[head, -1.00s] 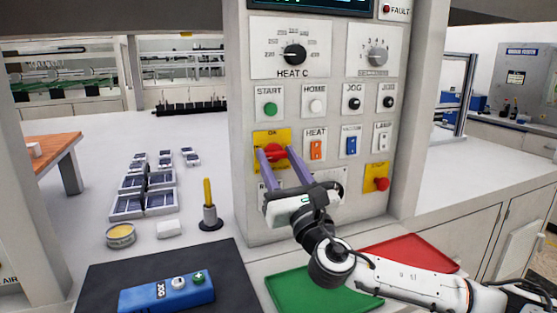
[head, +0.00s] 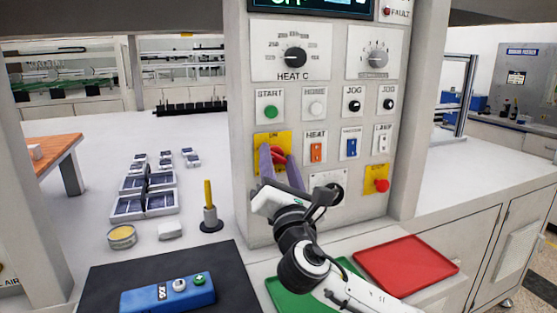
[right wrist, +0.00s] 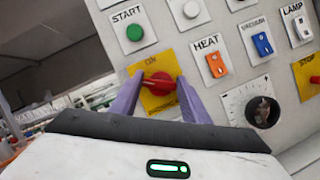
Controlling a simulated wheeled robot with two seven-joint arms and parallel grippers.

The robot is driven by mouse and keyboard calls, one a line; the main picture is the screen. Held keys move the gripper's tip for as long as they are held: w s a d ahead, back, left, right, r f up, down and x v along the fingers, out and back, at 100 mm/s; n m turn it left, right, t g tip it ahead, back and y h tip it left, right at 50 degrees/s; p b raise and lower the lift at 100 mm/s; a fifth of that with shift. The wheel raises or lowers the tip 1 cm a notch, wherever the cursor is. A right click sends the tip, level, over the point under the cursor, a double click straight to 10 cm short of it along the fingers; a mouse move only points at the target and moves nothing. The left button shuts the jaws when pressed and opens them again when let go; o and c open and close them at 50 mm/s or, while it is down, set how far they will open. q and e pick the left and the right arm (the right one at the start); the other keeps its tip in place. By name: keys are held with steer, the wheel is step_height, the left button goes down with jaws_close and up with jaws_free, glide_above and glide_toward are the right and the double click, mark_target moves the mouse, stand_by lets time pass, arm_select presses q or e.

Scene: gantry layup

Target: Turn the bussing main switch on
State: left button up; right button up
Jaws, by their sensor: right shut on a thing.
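The main switch is a red rotary knob (head: 279,153) on a yellow plate (head: 260,139) marked ON at its top, on the grey control panel. In the head view its bar slants up to the right. My right gripper (head: 274,157) reaches it from below with two purple fingers, shut on the knob. In the right wrist view the red knob (right wrist: 158,84) sits between the fingertips, its bar running across from finger to finger. The fingers hide part of the plate and its lower lettering. My left gripper is not in view.
A green START button (head: 271,112), orange HEAT rocker (head: 316,151) and blue rocker (head: 351,147) sit close by. A black dial (head: 335,191) is near my gripper. A red stop knob (head: 381,185) is farther right. Green (head: 283,292) and red (head: 408,262) trays lie below.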

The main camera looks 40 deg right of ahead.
steer(key=m+g+p, duration=0.1)
steer(key=m, duration=0.1)
steer(key=m+h, duration=0.1)
steer(key=m, duration=0.2)
steer(key=shift+r+g+p, duration=0.2)
steer(key=shift+g+p, duration=0.15)
steer(key=shift+g, duration=0.05)
steer(key=m+g+p, duration=0.1)
steer(key=m+p, duration=0.1)
steer(key=m, duration=0.2)
steer(key=shift+g+h, duration=0.3)
steer(key=shift+g, duration=0.1)
steer(key=shift+m+g, duration=0.3)
steer(key=shift+m, duration=0.6)
steer(key=shift+d+m+g+p, duration=0.1)
steer(key=shift+m+g+p, duration=0.25)
steer(key=shift+m, duration=0.85)
steer(key=o, duration=1)
steer(key=shift+o, duration=0.2)
steer(key=shift+s, duration=0.1)
